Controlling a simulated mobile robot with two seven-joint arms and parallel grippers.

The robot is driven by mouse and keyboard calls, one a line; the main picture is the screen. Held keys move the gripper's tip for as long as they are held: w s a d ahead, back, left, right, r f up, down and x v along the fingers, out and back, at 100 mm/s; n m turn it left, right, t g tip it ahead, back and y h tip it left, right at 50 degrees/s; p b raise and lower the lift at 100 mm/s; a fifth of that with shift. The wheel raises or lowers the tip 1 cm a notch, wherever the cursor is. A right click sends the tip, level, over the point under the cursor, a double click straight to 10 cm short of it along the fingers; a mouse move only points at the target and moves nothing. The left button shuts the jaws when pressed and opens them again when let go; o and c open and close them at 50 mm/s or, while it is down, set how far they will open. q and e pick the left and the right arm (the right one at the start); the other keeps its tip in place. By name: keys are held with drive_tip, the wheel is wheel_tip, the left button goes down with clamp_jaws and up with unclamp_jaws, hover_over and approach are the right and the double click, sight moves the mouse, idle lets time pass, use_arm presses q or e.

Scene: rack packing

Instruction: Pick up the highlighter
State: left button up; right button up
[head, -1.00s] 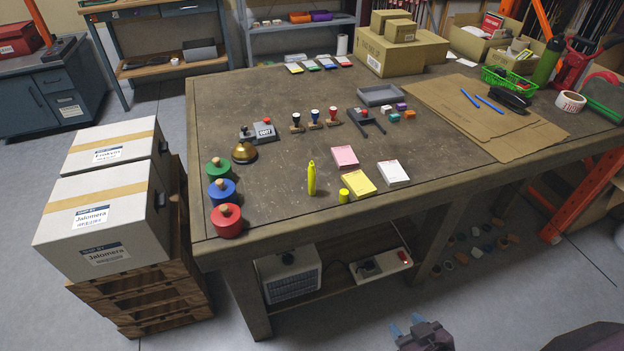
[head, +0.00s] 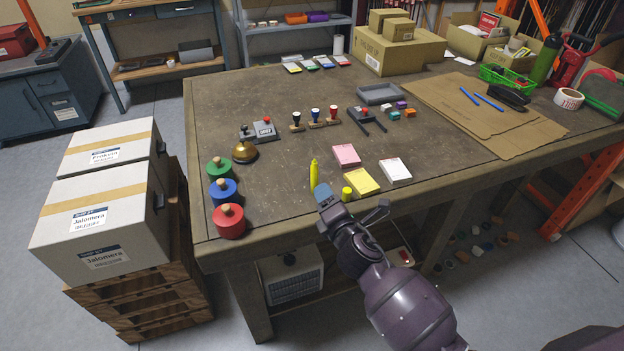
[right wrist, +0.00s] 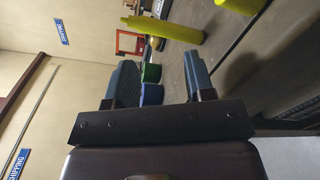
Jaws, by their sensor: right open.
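The yellow highlighter (head: 313,174) stands upright near the front edge of the table, with a short yellow cylinder (head: 347,194) to its right. My right gripper (head: 323,190) is over the front edge, just on the near side of the highlighter. In the right wrist view its two blue fingers (right wrist: 161,82) are apart with nothing gripped between them. The highlighter (right wrist: 170,30) shows there beyond the fingertips, lying across the turned picture, and it appears apart from them. My left gripper is not in view.
Red (head: 228,221), blue (head: 222,191) and green (head: 219,168) round pots with knobs stand left of the highlighter. Yellow (head: 363,181), pink (head: 346,155) and white (head: 395,172) note pads lie to its right. A brass bell (head: 245,152) is behind left.

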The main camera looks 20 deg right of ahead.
sight(316, 181)
drive_tip(key=n, duration=0.3)
drive_tip(key=shift+w+a+f, duration=0.1)
drive_tip(key=shift+w+f, duration=0.1)
drive_tip(key=shift+f, duration=0.1)
drive_tip(key=n, duration=0.5)
drive_tip(key=shift+s+f, duration=0.1)
drive_tip(key=shift+f, duration=0.3)
drive_tip(key=n, duration=0.4)
drive_tip(key=shift+r+n+t, duration=0.1)
drive_tip(key=shift+n+t, duration=0.2)
drive_tip(key=w, duration=0.5)
drive_tip(key=shift+a+b, duration=0.15)
drive_tip(key=shift+b, duration=0.15)
drive_tip(key=shift+w, duration=0.4)
drive_tip(key=w, duration=0.2)
drive_tip(key=w+b, duration=0.1)
drive_tip(key=w, duration=0.1)
drive_tip(key=shift+f, duration=0.3)
drive_tip(key=shift+w+r, duration=0.1)
drive_tip(key=shift+w, duration=0.45)
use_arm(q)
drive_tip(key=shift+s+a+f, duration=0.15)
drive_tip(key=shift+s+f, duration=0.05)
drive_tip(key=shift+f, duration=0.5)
